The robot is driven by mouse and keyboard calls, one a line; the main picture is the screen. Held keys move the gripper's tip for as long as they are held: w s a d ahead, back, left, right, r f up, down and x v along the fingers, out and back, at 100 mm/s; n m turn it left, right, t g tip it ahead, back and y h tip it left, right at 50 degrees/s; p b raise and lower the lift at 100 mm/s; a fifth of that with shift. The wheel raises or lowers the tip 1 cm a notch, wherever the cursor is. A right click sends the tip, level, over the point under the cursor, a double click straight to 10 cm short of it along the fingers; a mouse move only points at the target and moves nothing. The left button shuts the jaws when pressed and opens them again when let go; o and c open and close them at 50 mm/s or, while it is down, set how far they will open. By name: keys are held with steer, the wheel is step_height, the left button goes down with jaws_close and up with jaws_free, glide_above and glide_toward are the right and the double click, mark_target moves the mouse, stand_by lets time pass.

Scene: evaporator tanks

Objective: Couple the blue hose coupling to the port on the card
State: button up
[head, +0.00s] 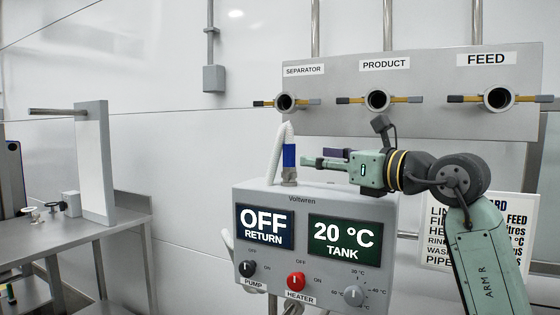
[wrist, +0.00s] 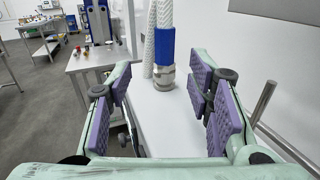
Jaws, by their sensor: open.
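The blue hose coupling (head: 289,156) stands upright on top of the grey Voltwren control box, with a metal fitting below its blue sleeve and a white hose beside it. It also shows in the wrist view (wrist: 164,46). My gripper (head: 308,161) is open, just right of the coupling. In the wrist view the coupling is between the purple-padded fingers (wrist: 162,84), near their tips, touching neither. The card (head: 436,224) is partly hidden by my arm; "FEED", "litres" and "°C" are readable. The FEED port (head: 498,98) is at the right of the wall panel.
The SEPARATOR port (head: 285,102) and PRODUCT port (head: 377,100) share the panel (head: 330,122), each with side handles. The control box (head: 315,205) carries knobs and displays reading OFF RETURN and 20 °C TANK. A steel table (head: 115,222) stands at the left.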

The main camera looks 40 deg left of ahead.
mark_target(293, 154)
steer(key=a, duration=0.2)
steer(key=w+a+p, duration=0.1)
steer(key=a, duration=0.1)
steer(key=shift+w+a, duration=0.2)
steer(key=shift+a, duration=0.2)
steer(key=a+p, duration=0.1)
steer(key=a, duration=0.2)
steer(key=a+p, duration=0.1)
steer(key=shift+w+a+r+p, duration=0.25)
steer(key=shift+r+p, duration=0.05)
steer(key=shift+p, duration=0.05)
steer(key=shift+w+a+f, duration=0.1)
steer(key=shift+a, duration=0.3)
steer(key=shift+c, duration=0.6)
jaws_close()
